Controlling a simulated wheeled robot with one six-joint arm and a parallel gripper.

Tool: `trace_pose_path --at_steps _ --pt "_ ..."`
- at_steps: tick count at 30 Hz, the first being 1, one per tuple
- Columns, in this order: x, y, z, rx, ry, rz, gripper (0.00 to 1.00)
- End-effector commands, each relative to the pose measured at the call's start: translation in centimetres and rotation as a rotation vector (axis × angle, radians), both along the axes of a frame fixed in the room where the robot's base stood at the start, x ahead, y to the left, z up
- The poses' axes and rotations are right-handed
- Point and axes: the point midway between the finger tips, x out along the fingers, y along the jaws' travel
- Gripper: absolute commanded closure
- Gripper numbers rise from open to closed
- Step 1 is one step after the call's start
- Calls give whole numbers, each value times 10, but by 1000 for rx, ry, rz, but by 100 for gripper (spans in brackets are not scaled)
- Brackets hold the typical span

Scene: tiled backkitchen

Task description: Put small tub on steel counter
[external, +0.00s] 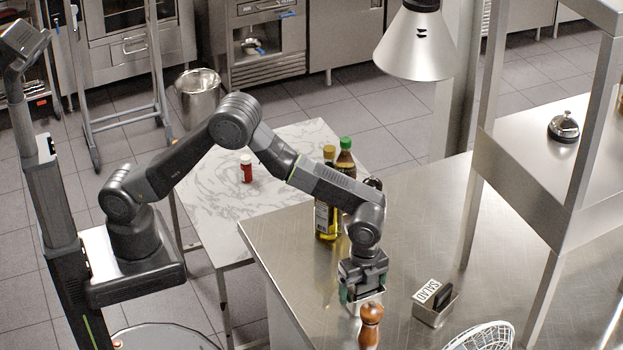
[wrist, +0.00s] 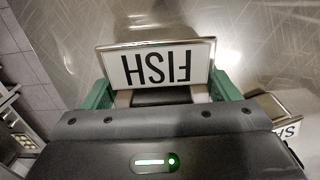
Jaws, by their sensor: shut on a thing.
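The small tub (wrist: 156,65) is a steel container with a white label reading FISH, upside down in the wrist view. My gripper (wrist: 162,92) is shut on it, with a green finger at each side. In the external view my gripper (external: 362,294) points down over the near left part of the steel counter (external: 408,238). The tub is mostly hidden there by the fingers and the pepper mill. I cannot tell whether its base touches the counter.
A wooden pepper mill (external: 370,326) stands just in front of my gripper. A SALAD tub (external: 436,303) sits to the right, beside a white wire basket (external: 482,337). Oil bottles (external: 326,222) stand behind. A heat lamp (external: 415,45) hangs above. Counter between the bottles and shelf posts is clear.

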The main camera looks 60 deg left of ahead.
Motion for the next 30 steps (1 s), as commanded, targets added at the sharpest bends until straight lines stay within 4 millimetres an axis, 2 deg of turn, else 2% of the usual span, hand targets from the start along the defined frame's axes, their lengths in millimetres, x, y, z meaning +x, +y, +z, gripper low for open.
trace_pose_path --at_steps 4,5,7,17,20,30 --pt "0 0 -4 0 0 0 51" --pt "0 0 -3 0 0 0 12" --pt "0 0 -3 0 0 0 0" --pt "0 0 3 -1 -1 0 0" --pt "1 -1 16 -2 -3 0 0" --pt "1 0 88 -2 -3 0 0"
